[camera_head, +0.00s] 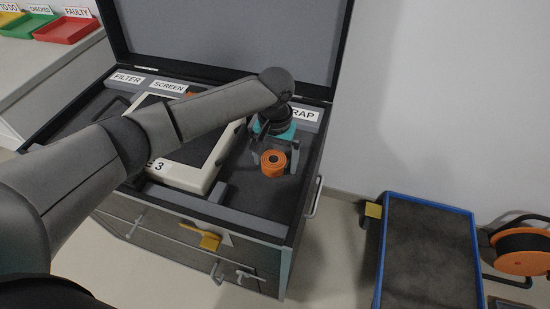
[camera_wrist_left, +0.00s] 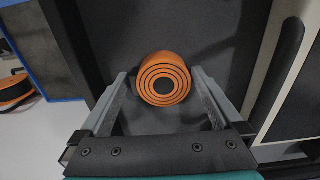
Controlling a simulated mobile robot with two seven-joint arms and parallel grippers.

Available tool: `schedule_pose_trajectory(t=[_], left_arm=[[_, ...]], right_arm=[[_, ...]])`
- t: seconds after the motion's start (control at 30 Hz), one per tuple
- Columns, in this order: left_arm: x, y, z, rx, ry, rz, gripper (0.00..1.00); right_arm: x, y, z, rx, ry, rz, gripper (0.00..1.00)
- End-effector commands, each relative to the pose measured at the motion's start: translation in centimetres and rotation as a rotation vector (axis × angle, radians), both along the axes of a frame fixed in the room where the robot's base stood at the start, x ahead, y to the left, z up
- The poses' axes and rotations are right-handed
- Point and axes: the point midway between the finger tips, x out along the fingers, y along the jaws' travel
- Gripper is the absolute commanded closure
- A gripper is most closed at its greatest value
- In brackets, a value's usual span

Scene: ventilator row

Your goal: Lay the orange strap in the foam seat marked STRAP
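The orange strap (camera_head: 273,162) is a rolled coil on the dark floor of the compartment below the label reading RAP (camera_head: 303,115), its first letters hidden by my gripper. My left gripper (camera_head: 275,153) points down there with its fingers apart. In the left wrist view, the strap (camera_wrist_left: 165,78) shows its coiled end between the two fingertips (camera_wrist_left: 159,76). A gap shows on its left; the right finger is very close, and I cannot tell if it touches. The strap appears to rest on the foam, not gripped. My right gripper is out of view.
The open case holds a white-framed screen (camera_head: 188,182) left of the strap, with FILTER (camera_head: 128,79) and SCREEN (camera_head: 168,86) labels behind. Its raised lid (camera_head: 230,40) stands at the back. A blue-rimmed cart (camera_head: 474,250) and an orange reel (camera_head: 522,262) are at right.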

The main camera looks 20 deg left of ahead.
Motion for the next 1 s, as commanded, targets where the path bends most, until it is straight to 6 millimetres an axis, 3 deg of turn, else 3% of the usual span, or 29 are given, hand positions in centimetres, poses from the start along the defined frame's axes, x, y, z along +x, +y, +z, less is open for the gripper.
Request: schedule_pose_trajectory(t=[0.3,1.0], left_arm=[[0.0,0.0,1.1,0.0,-0.001,0.0,0.0],[0.0,0.0,8.7,-0.001,-0.001,0.001,0.0]], right_arm=[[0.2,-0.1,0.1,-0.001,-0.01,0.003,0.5],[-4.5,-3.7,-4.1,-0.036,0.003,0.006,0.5]])
